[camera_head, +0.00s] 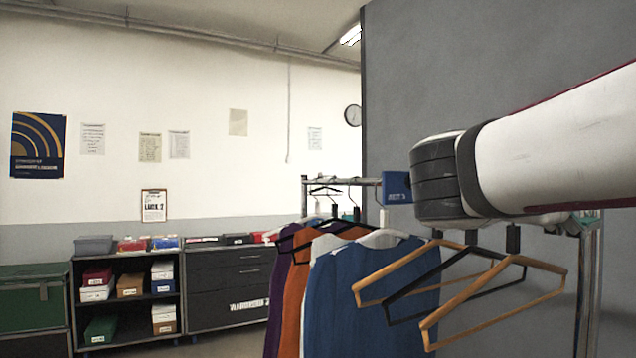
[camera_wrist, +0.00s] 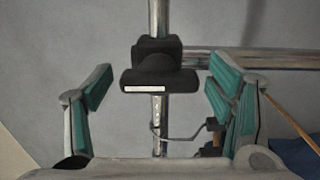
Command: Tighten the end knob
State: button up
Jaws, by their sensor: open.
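The end knob (camera_wrist: 160,75) is a black, wide-headed knob with a pale label strip, in the middle of the wrist view. It sits in front of a black clamp on an upright metal post (camera_wrist: 158,20). My gripper (camera_wrist: 158,85) is open, its teal-padded fingers to the left and right of the knob with clear gaps on both sides. I see no contact. In the head view my arm hides the knob; only a bit of teal shows below the arm, near the rack's right post (camera_head: 588,290).
A rail with hangers and garments (camera_head: 375,290) runs left of the post. Bare wooden hangers (camera_head: 495,295) hang close below my arm. A blue sign (camera_head: 396,187) is on the rail. A grey wall (camera_head: 450,60) stands behind. Shelves with boxes (camera_head: 125,300) are farther back left.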

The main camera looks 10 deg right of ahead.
jog(key=v, duration=1.1)
jog(key=shift+s+a, duration=0.15)
jog(key=shift+a, duration=0.2)
